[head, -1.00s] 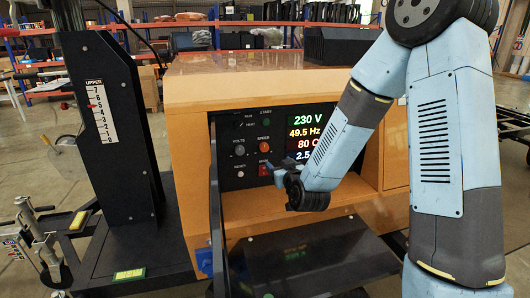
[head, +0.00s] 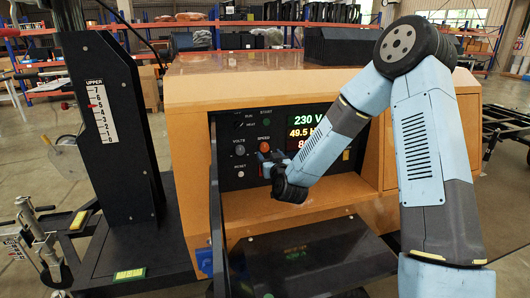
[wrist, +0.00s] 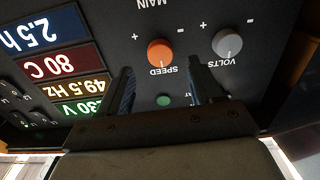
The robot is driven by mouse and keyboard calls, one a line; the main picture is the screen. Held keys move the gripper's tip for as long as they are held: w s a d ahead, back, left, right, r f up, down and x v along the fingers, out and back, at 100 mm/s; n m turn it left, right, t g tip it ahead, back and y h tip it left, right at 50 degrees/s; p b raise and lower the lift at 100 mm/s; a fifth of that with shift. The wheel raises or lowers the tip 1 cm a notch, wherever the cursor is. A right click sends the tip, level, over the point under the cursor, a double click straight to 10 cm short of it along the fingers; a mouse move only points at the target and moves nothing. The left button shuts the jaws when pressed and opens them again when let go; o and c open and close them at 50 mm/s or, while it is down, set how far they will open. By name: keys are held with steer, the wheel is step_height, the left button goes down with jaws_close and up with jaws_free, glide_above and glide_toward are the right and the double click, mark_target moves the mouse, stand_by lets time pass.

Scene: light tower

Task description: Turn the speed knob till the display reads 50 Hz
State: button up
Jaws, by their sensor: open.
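The orange speed knob (head: 264,147) is on the black control panel of the orange cabinet. In the wrist view, which is upside down, the speed knob (wrist: 160,52) shows beyond and between my fingers. My gripper (wrist: 165,85) is open and empty, its fingers apart from the knob as far as I can tell. In the head view my gripper (head: 268,160) is just at the knob's lower right. The display (head: 306,133) reads 49.5 Hz; the wrist view's display (wrist: 85,90) also shows 49.5 Hz.
The grey volts knob (wrist: 227,43) sits beside the speed knob. A green start button (wrist: 163,100) and a white reset button (head: 240,174) are also on the panel. An open black door (head: 320,255) lies below. A black mast (head: 115,130) stands at left.

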mark_target(265, 149)
steer(key=shift+x, duration=2.35)
steer(key=shift+c, duration=0.3)
steer(key=c, duration=1)
steer(key=shift+m, duration=2)
steer(key=o, duration=1.1)
steer(key=shift+c, duration=0.2)
steer(key=shift+s, duration=0.15)
steer(key=v, duration=1.3)
steer(key=shift+s, duration=0.25)
